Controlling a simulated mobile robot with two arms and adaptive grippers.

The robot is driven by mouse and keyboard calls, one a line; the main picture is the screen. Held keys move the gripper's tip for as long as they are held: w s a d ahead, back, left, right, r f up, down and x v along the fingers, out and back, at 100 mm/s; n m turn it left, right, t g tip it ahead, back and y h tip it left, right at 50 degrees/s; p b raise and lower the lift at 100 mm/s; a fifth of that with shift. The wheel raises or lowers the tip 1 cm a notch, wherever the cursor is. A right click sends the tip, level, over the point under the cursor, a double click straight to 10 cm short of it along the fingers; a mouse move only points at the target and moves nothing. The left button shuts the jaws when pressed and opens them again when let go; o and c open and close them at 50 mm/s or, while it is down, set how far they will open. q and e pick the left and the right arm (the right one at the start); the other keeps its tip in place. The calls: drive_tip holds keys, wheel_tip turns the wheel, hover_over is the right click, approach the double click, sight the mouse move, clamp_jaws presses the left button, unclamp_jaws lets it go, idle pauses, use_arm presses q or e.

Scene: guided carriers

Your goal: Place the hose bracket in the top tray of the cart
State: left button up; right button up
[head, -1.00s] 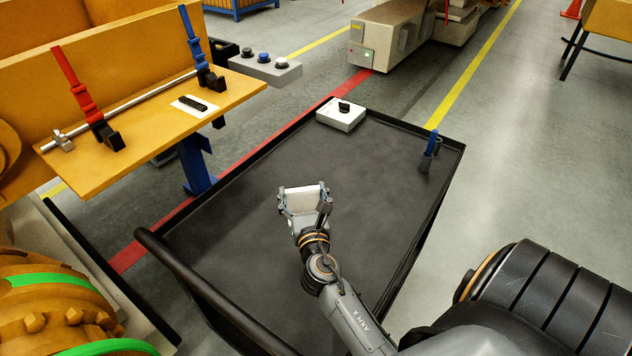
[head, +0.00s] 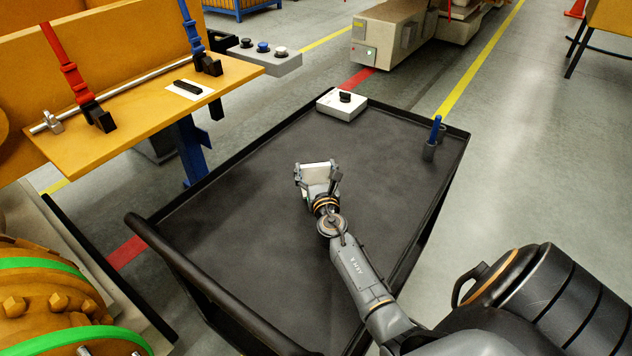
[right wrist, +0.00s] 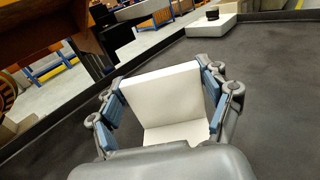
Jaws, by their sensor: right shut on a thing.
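The hose bracket (head: 317,173) is a white, L-shaped piece, seen over the middle of the cart's black top tray (head: 230,205). My right gripper (head: 318,169) is shut on it. The right wrist view shows the bracket (right wrist: 163,95) between the blue finger pads, one plate upright and one flat toward the palm. I cannot tell whether the bracket touches the tray floor. My left gripper is not in view.
A white box with a black knob (head: 342,104) stands at the tray's far edge. Dark holders with a blue item (head: 435,131) are at the far right corner. The tray floor around the gripper is clear. An orange bench (head: 140,120) with red and blue clamps stands left.

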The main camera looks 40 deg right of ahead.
sight(316, 178)
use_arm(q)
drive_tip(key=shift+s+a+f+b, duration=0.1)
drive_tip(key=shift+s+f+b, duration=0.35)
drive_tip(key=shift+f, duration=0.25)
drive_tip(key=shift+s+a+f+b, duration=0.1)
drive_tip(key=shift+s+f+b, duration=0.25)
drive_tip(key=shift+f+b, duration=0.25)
use_arm(e)
drive_tip(key=shift+w+d+f, duration=0.1)
drive_tip(key=shift+f, duration=0.7)
drive_tip(key=shift+w+d+f, duration=0.1)
drive_tip(key=shift+f, duration=0.65)
drive_tip(key=shift+f, duration=0.15)
drive_tip(key=o, duration=1.8)
drive_tip(key=shift+s+f, duration=0.1)
drive_tip(key=shift+f, duration=0.1)
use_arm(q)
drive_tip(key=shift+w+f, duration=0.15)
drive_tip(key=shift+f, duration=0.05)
use_arm(e)
drive_tip(key=shift+a, duration=0.1)
drive_tip(key=shift+r, duration=0.2)
drive_tip(key=shift+s+a, duration=0.1)
drive_tip(key=shift+s, duration=0.15)
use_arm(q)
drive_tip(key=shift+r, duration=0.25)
use_arm(e)
drive_tip(key=v, duration=1.1)
drive_tip(key=shift+s+a, duration=0.1)
drive_tip(key=shift+s, duration=0.2)
